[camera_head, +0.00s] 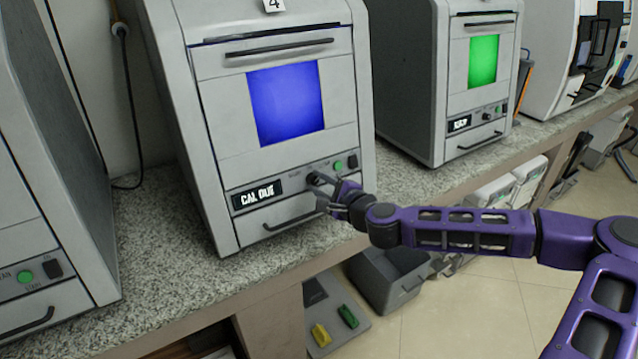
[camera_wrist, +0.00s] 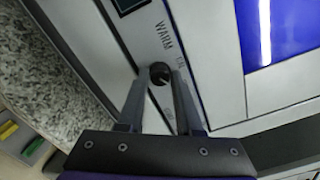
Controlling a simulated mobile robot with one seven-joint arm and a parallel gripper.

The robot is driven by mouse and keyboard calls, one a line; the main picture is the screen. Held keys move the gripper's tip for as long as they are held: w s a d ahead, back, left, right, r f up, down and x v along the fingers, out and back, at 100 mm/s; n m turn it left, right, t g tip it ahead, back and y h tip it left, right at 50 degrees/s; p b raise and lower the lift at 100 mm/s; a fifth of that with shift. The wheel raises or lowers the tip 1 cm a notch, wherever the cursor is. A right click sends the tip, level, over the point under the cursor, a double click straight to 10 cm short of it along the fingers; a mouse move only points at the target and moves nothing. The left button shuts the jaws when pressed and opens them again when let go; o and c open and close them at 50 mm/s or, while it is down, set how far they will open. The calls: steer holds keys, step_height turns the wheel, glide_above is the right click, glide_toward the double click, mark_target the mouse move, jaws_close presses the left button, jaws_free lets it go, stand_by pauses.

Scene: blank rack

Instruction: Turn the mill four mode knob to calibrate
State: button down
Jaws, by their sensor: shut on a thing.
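Mill four (camera_head: 222,110) is a grey cabinet with a "4" tag on top, a glowing blue window and a display (camera_head: 257,194) reading "CAL OUT". Its mode knob (camera_wrist: 159,72) is small, round and dark with a light pointer line. In the wrist view it sits between my fingertips, beside the printed word "WARM" and a partly covered label starting "CA". My gripper (camera_head: 318,184) reaches the control strip from the right and is shut on the knob; it also shows in the wrist view (camera_wrist: 160,86). In the head view the fingers partly hide the knob and its labels.
A green button (camera_head: 338,166) and a dark switch (camera_head: 352,161) sit right of the knob. A drawer handle (camera_head: 290,220) runs below. Another mill with a green window (camera_head: 483,62) stands to the right, and one (camera_head: 30,200) to the left. The speckled counter (camera_head: 150,250) is mostly clear.

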steer(key=shift+n, duration=0.3)
steer(key=n+b, duration=0.1)
steer(key=n, duration=0.4)
steer(key=shift+n, duration=0.4)
steer(key=n+b, duration=0.1)
steer(key=n, duration=0.4)
steer(key=shift+r, duration=0.1)
steer(key=c, duration=0.6)
jaws_free()
